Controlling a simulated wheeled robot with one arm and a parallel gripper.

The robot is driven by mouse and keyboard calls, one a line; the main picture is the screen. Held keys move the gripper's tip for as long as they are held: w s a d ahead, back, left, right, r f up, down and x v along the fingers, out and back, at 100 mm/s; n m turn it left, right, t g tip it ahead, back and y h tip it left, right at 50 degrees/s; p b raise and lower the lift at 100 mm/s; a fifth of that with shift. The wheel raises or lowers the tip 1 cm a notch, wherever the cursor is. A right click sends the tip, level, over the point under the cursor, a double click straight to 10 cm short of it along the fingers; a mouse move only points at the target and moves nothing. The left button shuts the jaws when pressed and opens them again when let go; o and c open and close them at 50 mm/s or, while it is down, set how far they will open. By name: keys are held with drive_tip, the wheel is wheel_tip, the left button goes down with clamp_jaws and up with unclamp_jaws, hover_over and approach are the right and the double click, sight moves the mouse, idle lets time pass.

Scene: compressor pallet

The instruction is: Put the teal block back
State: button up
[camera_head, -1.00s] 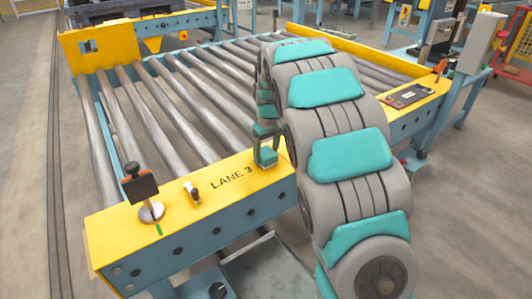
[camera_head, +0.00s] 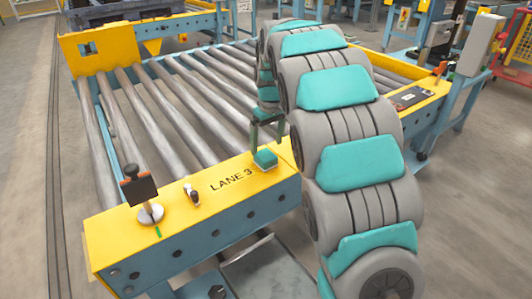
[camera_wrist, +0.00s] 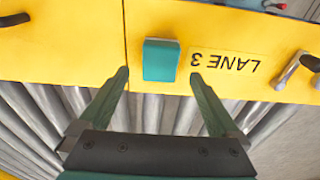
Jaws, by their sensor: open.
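The teal block (camera_head: 265,159) sits on the yellow beam (camera_head: 222,170), to the right of the LANE 3 label in the head view. In the wrist view the block (camera_wrist: 161,60) shows whole on the yellow surface, beside the upside-down label (camera_wrist: 225,65). My gripper (camera_head: 267,144) is open and empty, just above and behind the block in the head view. In the wrist view its two fingers (camera_wrist: 160,74) are spread wide. Their tips point toward the block, one to each side, with clear gaps and no contact.
A black square plate on a post (camera_head: 140,190) and a small knob (camera_head: 192,194) stand on the beam left of the label. Grey rollers (camera_head: 160,115) lie behind the beam. A control panel (camera_head: 410,97) is on the beam's far right. My arm hides the beam's middle.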

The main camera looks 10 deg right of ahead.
sight(268, 157)
wheel_tip(268, 157, up, 6)
drive_tip(key=s+f+m+g, duration=0.1)
drive_tip(key=s+m, duration=0.2)
drive_tip(key=s, duration=1.9)
drive_tip(key=s+f+g, duration=0.1)
drive_tip(key=s+f, duration=0.2)
drive_tip(key=s, duration=0.8)
drive_tip(key=s+f+m+g, duration=0.1)
drive_tip(key=s+f, duration=0.3)
drive_tip(key=s, duration=0.7)
drive_tip(key=shift+a+f+h, duration=0.15)
drive_tip(key=shift+f+h, duration=0.05)
drive_tip(key=shift+h, duration=0.1)
drive_tip(key=shift+w, duration=0.1)
